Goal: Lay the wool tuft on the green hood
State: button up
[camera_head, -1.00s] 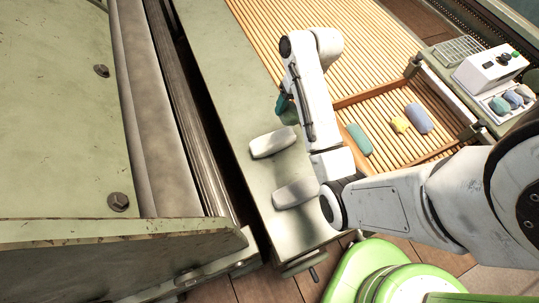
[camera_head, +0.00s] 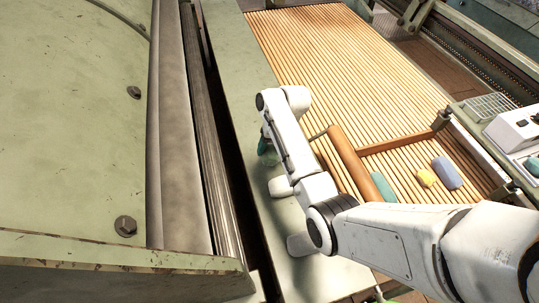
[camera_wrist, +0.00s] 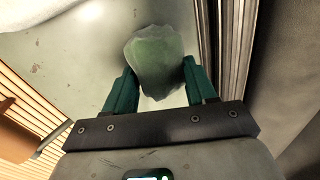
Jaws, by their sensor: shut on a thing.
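My gripper (camera_wrist: 160,72) is shut on a pale green, ragged wool tuft (camera_wrist: 158,52), which sits between its two teal fingers in the wrist view. In the head view the tuft (camera_head: 268,153) shows small and green below the end of my arm, above the flat pale green ledge beside the slatted lattice. My arm hides part of the gripper there. The green hood (camera_head: 65,130) is the large worn panel with bolts at the left of the head view. The tuft is apart from it, to its right.
A dark gap and a grey roller (camera_head: 183,130) lie between hood and ledge. Two pale blocks (camera_head: 279,187) (camera_head: 299,244) are on the ledge. Teal (camera_head: 383,188), yellow (camera_head: 426,178) and blue (camera_head: 446,173) pieces lie on the lattice (camera_head: 330,70). A control box (camera_head: 515,130) stands right.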

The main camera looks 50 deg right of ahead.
aim_at(270, 155)
jog(key=shift+d+x, duration=0.2)
jog(key=shift+x, duration=0.65)
jog(key=shift+d+x, duration=0.2)
jog(key=shift+x, duration=0.65)
jog(key=shift+s+f, duration=0.1)
jog(key=shift+f, duration=0.15)
jog(key=o, duration=1)
